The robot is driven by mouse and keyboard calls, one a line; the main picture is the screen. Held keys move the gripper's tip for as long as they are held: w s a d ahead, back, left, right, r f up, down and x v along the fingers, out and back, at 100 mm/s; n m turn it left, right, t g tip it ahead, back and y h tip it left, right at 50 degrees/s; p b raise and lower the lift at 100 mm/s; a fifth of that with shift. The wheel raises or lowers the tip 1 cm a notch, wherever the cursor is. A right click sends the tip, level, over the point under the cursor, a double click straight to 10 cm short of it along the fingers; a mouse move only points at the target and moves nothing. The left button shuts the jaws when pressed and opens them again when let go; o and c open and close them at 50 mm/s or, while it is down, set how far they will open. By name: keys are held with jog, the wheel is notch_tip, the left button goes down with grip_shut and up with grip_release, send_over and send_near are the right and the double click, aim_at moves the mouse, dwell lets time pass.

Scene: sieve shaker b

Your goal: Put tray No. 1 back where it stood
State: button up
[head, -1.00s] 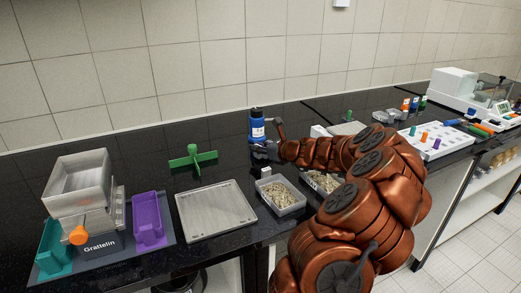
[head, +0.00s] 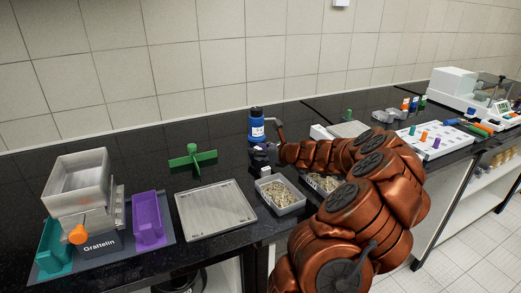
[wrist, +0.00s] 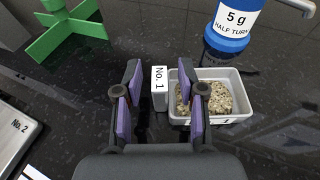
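Tray No. 1 (wrist: 240,104) is a small white tray holding beige granular material, and it stands on the dark bench. It also shows in the head view (head: 291,208). A white upright block labelled "No. 1" (wrist: 160,78) is at its left side; I cannot tell whether they are joined. My gripper (wrist: 163,98) is open, with the block showing between its purple-padded fingers. The right finger covers part of the tray's left side in the picture. In the head view my gripper (head: 259,160) is just behind the tray.
A blue "5 g, half turn" bottle (wrist: 232,22) stands close behind the tray. A green cross-shaped piece (head: 193,159) and a flat grey tray (head: 215,212) lie to the left. A sieve shaker (head: 80,195) is at far left. My arm partly hides another filled tray (head: 321,182).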

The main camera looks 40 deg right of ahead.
jog(key=shift+r, duration=0.2)
jog(key=v, duration=1.2)
jog(key=shift+b, duration=0.3)
jog(key=shift+a, duration=0.1)
